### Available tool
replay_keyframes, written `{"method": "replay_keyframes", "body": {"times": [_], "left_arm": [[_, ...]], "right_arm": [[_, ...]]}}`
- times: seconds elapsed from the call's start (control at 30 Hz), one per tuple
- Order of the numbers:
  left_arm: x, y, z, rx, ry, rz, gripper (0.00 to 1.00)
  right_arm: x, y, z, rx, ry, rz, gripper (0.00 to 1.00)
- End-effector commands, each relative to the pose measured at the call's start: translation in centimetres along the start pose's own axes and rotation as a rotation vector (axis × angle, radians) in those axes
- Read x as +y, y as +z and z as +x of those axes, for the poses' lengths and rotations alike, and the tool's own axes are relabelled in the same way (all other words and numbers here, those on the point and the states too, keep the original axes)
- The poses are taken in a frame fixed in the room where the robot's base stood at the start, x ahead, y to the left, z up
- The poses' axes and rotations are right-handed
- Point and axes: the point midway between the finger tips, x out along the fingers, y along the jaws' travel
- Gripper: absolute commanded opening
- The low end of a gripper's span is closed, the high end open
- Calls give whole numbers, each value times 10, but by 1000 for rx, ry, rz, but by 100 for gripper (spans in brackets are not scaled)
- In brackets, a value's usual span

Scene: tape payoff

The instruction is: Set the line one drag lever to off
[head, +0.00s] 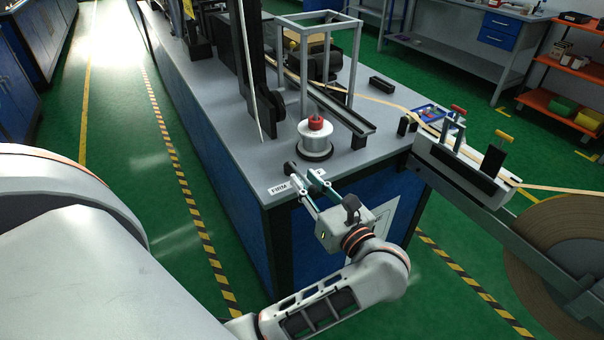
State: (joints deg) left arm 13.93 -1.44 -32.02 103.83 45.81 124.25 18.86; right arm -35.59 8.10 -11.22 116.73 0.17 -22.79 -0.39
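No lever marked as line one's drag lever can be read here. Two T-shaped handles stand on the tape payoff bracket (462,168) at the right: one with a red top (458,108) and one with a yellow top (504,136). Which of them, if either, is the drag lever I cannot tell. My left gripper (304,172) is over the bench's front corner, well left of the bracket. Its fingers look spread and nothing shows between them. A white spool with a red top (315,138) stands just beyond the fingertips. My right gripper is not in view.
A large tape reel (565,245) hangs at the right, its tape running over the bracket toward the bench (215,88). A metal frame (310,30) and a dark channel (345,118) stand on the bench.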

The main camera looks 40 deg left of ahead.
Motion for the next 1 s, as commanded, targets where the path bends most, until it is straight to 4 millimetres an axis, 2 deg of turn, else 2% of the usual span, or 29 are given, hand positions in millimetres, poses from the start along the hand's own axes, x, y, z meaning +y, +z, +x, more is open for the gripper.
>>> {"method": "replay_keyframes", "body": {"times": [0.37, 0.43, 0.47, 1.0], "left_arm": [[1, 0, 1, 1, -1, 0, 23], [1, 0, 1, 1, -1, 0, 5], [1, 0, 1, 1, -1, 0, 0], [-2, -1, 5, 2, 7, 1, 0]], "right_arm": [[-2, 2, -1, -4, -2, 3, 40], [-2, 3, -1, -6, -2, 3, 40], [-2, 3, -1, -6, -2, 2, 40], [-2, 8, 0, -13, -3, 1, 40]]}}
